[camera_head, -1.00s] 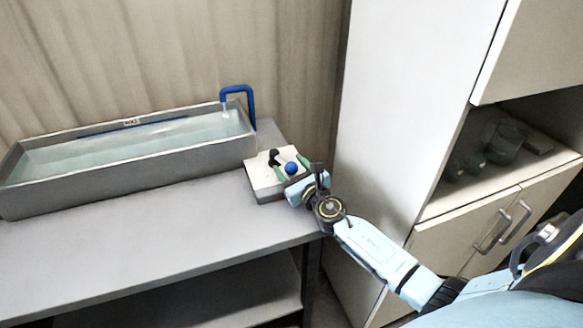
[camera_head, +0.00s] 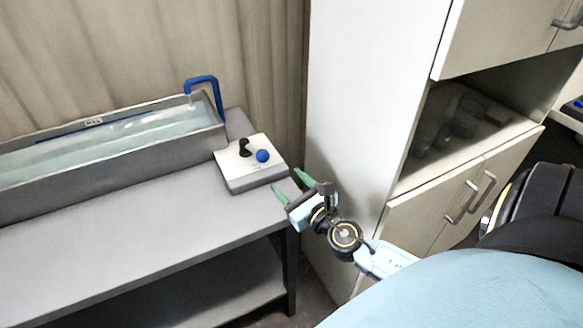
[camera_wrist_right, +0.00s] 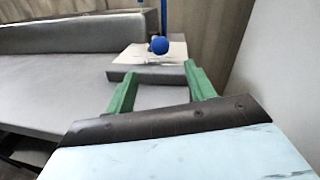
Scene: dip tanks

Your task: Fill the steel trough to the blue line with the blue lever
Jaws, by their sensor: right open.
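The steel trough (camera_head: 110,166) lies along the back of the bench in the head view, its left end cut off. Pale water (camera_head: 130,135) fills much of it, its surface close to the blue line (camera_head: 68,131) on the back inner wall. The blue lever (camera_head: 262,156) shows its round knob on a white-topped box right of the trough. The knob also shows in the right wrist view (camera_wrist_right: 159,45). My right gripper (camera_head: 288,183) is open and empty, in front of the box and apart from the lever. Its green fingers (camera_wrist_right: 160,72) point toward the box. My left gripper is not in view.
A blue spout (camera_head: 205,82) bends over the trough's right end. A black knob (camera_head: 244,147) stands beside the blue one on the control box (camera_head: 258,180). A tall white cabinet (camera_head: 350,100) stands close on the right. The front bench top (camera_head: 130,230) is clear.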

